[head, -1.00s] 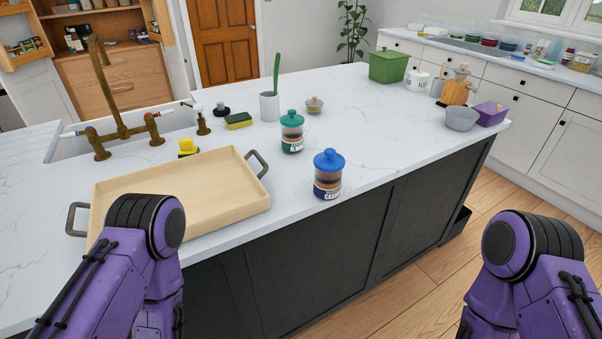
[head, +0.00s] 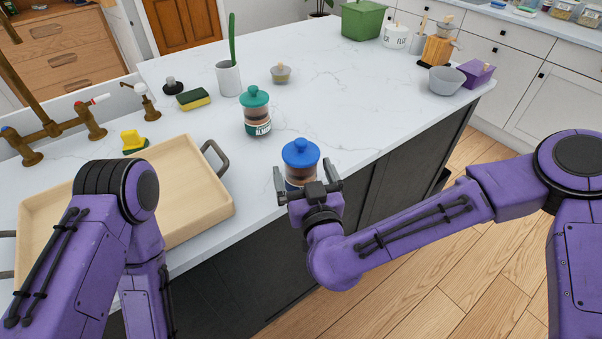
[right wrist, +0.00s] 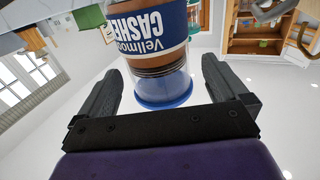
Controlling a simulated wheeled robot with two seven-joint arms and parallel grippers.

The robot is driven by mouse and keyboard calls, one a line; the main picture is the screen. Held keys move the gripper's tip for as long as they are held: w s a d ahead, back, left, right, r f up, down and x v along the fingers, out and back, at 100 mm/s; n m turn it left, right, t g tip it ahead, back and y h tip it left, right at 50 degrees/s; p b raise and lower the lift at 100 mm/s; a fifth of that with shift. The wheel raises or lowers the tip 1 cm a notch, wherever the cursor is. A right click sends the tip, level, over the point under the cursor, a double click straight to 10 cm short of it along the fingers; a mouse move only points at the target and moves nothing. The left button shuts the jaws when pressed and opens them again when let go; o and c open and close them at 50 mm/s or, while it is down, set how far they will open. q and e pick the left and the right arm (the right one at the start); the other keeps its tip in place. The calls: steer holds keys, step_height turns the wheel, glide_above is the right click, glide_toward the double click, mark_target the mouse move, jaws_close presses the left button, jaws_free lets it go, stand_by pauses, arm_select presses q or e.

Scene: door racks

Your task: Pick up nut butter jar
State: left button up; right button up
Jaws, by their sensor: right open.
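The blue-lidded jar (head: 300,156) stands upright near the front edge of the white counter. Its label reads "CASHEW" in part in the right wrist view (right wrist: 158,22), where the jar appears upside down. A second jar with a green lid (head: 257,112) stands behind it to the left. My right gripper (head: 307,178) is open at the blue-lidded jar, with its fingers on either side of it in the head view. In the right wrist view the open fingers (right wrist: 168,88) flank the blue lid with gaps on both sides. My left gripper is not in view.
A wooden tray (head: 190,165) with dark handles lies to the left. Behind are a sponge (head: 194,98), a white cup (head: 229,78) and a small lidded pot (head: 280,73). A grey bowl (head: 447,80) stands far right. The counter between is clear.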

mark_target(302, 154)
steer(key=shift+x, duration=1.65)
steer(key=shift+d+f, duration=0.1)
jaws_close()
steer(key=shift+r+p, duration=0.5)
step_height(302, 154, up, 3)
steer(key=p, duration=0.2)
steer(key=shift+f+p, duration=0.1)
steer(key=shift+p, duration=0.2)
steer(key=s+a+r+p, duration=0.4)
steer(key=s+r+p, duration=0.2)
steer(key=s+r, duration=0.3)
steer(key=s, duration=0.4)
steer(key=shift+a+r, duration=0.15)
steer(key=shift+a, duration=0.05)
